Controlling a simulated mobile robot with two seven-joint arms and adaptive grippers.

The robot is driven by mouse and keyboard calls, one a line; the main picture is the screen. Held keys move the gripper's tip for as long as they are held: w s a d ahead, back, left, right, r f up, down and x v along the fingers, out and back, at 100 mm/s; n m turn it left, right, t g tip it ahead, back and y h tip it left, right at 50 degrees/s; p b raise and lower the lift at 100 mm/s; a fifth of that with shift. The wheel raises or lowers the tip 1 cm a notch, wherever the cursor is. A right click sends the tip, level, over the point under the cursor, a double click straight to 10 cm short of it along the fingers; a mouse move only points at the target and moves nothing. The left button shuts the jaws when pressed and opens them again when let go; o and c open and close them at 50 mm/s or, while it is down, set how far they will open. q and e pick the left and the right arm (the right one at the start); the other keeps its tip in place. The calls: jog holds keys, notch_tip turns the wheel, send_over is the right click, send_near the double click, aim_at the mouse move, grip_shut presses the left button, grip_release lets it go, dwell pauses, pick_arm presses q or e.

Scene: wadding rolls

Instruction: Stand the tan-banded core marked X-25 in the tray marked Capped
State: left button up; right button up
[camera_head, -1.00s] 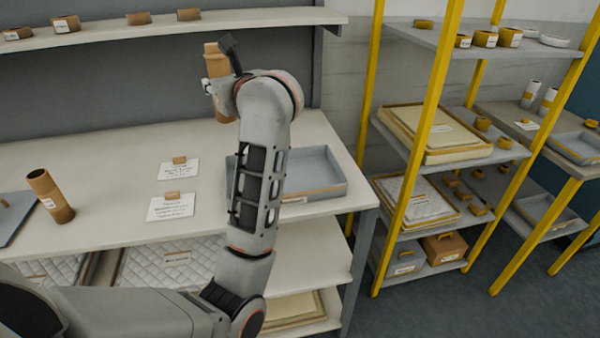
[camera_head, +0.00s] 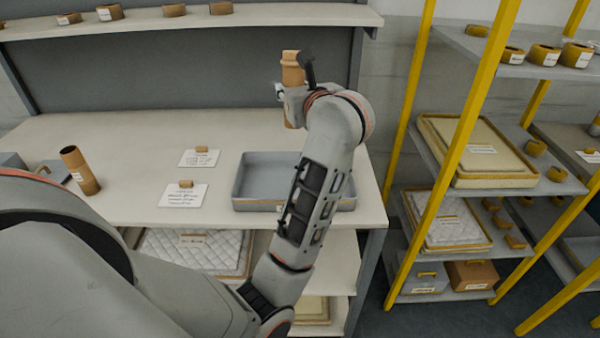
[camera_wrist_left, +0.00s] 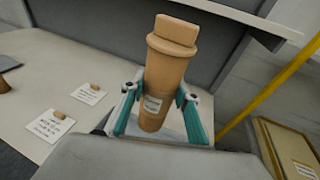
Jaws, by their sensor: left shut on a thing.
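My left gripper (camera_head: 292,100) is shut on a tan core (camera_head: 292,68), which it holds upright. In the left wrist view the core (camera_wrist_left: 163,75) stands between the two teal fingers, with a wider collar and a capped top. It bears a small white label, too small to read. A grey-blue tray (camera_head: 252,190) lies on the bench; its label is not readable. The gripper and core appear above the tray's back part, and my forearm hides the tray's right side. The tray's inside looks empty where it shows. My right gripper is not in view.
Another brown core (camera_head: 80,170) stands tilted at the bench's left. Two white cards (camera_head: 183,195) with tan blocks lie left of the tray. A shelf (camera_head: 260,15) with small rings runs along the back. A yellow-posted rack (camera_head: 440,185) stands right.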

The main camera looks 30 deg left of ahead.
pick_arm(q)
notch_tip(320, 180, down, 20)
jog(key=b, duration=1.3)
jog(key=shift+r, duration=0.3)
jog(key=shift+f, duration=0.25)
jog(key=o, duration=1.1)
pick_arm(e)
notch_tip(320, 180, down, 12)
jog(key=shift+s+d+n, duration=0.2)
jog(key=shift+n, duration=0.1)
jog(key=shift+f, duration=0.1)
